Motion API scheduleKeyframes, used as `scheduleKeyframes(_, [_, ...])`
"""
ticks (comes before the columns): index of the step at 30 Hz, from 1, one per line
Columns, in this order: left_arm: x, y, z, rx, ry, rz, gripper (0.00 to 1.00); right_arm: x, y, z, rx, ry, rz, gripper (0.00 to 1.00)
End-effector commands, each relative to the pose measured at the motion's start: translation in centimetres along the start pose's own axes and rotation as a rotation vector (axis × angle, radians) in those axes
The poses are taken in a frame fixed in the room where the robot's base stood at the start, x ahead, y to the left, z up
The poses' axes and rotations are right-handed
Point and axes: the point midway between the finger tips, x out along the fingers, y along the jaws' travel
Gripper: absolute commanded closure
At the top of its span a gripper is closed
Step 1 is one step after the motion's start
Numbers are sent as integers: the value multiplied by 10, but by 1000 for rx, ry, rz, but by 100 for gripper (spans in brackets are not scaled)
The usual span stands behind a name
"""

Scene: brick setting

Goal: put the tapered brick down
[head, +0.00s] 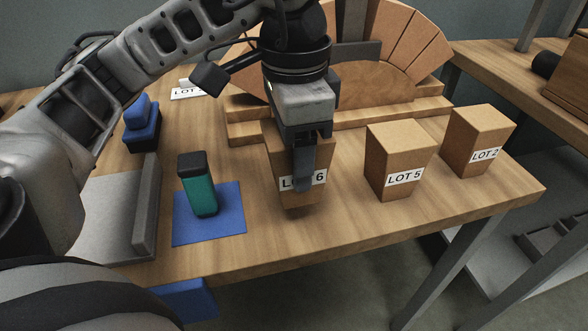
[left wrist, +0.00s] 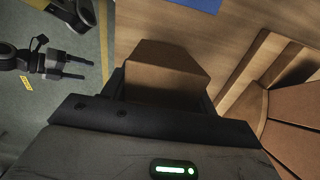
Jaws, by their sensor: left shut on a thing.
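My left gripper (head: 303,165) points down and is shut on the tapered brick (head: 288,192), a tan wedge labelled LOT 6. The brick is upright with its narrow end low, over the front part of the table (head: 345,225). I cannot tell whether its base touches the wood. The left wrist view shows the brick (left wrist: 165,65) between the jaws. My right gripper (left wrist: 88,67) shows at the left of that view, its two fingers apart and empty, over the floor.
LOT 5 (head: 400,155) and LOT 2 (head: 478,140) bricks stand to the right. Behind is a brick arch (head: 405,50) on a stepped wooden base (head: 375,115). A teal bottle (head: 200,192) stands on a blue mat (head: 230,228) to the left. A grey tray (head: 110,215) lies farther left.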

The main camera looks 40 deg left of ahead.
Motion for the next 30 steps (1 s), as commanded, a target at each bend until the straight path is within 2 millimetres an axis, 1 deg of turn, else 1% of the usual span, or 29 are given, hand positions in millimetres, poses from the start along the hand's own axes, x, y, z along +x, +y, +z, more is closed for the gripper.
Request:
scheduleKeyframes(1, [9,-1,1,-1,-3,2,73,3,0,4,2,-3,-2,20])
scheduleKeyframes(3, [20,0,1,0,-4,2,73,5,0,9,5,-13,-6,20])
scheduleKeyframes(6, [30,-1,1,-2,-1,0,73,8,0,13,5,-32,-8,20])
scheduleKeyframes(14, [31,0,0,-1,0,-1,73,8,0,11,4,-26,-8,20])
scheduleKeyframes(22, [34,-1,0,-2,1,0,73,12,0,13,5,-26,-13,20])
scheduleKeyframes(23, [34,0,0,-1,0,0,39,13,0,13,5,-27,-14,20])
scheduleKeyframes(24, [34,0,0,-2,0,0,28,13,0,12,4,-26,-14,20])
scheduleKeyframes(25, [34,0,0,-2,0,0,20,14,0,12,3,-26,-14,20])
scheduleKeyframes(30, [34,0,0,-2,-1,0,20,14,0,12,3,-26,-14,20])
